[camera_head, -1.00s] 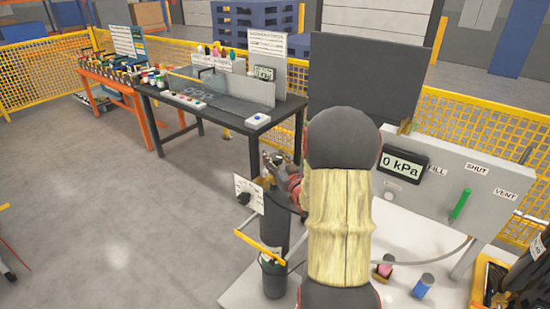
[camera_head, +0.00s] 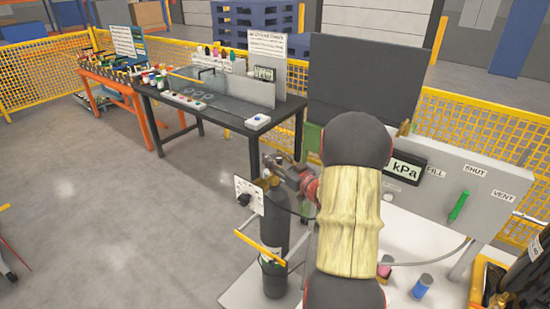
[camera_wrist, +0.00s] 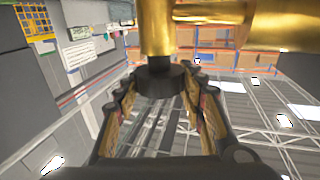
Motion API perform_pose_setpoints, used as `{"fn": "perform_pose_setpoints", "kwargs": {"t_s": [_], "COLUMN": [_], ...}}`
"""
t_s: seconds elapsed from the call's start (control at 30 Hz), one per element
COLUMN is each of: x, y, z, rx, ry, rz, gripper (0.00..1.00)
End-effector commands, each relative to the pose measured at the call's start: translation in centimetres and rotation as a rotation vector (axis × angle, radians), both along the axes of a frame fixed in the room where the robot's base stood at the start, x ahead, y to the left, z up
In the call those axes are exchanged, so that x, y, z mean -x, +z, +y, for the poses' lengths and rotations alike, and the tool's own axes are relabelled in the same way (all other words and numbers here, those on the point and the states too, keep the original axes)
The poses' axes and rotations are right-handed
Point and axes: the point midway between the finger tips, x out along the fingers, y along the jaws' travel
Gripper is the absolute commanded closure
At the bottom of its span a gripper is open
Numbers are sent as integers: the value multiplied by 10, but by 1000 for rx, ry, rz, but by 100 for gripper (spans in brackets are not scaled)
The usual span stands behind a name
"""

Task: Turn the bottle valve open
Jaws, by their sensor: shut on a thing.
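The dark gas bottle (camera_head: 272,232) stands upright, with a yellow bar across it and a white dial plate (camera_head: 249,195) in front of its upper part. My gripper (camera_head: 276,166) is at the bottle's top, reaching in from the right. In the wrist view, the brass valve body (camera_wrist: 158,30) ends in a black round knob (camera_wrist: 160,80). My gripper (camera_wrist: 163,88) has a finger on each side of this knob and is shut on it. The valve is too small to make out clearly in the head view.
A grey panel (camera_head: 470,192) with a green lever, FILL, SHUT and VENT labels and a partly hidden kPa display stands to the right. A blue cylinder (camera_head: 422,286) stands on the white surface below.

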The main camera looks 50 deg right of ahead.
Motion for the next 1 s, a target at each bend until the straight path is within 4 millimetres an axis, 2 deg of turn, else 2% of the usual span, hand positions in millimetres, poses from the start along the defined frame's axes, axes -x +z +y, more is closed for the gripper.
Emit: {"fn": "perform_pose_setpoints", "kwargs": {"t_s": [0.4, 0.43, 0.77, 1.0], "x": [0, 0, 0, 0], "y": [2, 2, 1, 0], "z": [0, 0, 0, 0], "rx": [1, 1, 0, 0], "ry": [29, 28, 28, 27], "rz": [-2, -2, 0, 0], "gripper": [85, 59, 41, 41]}}
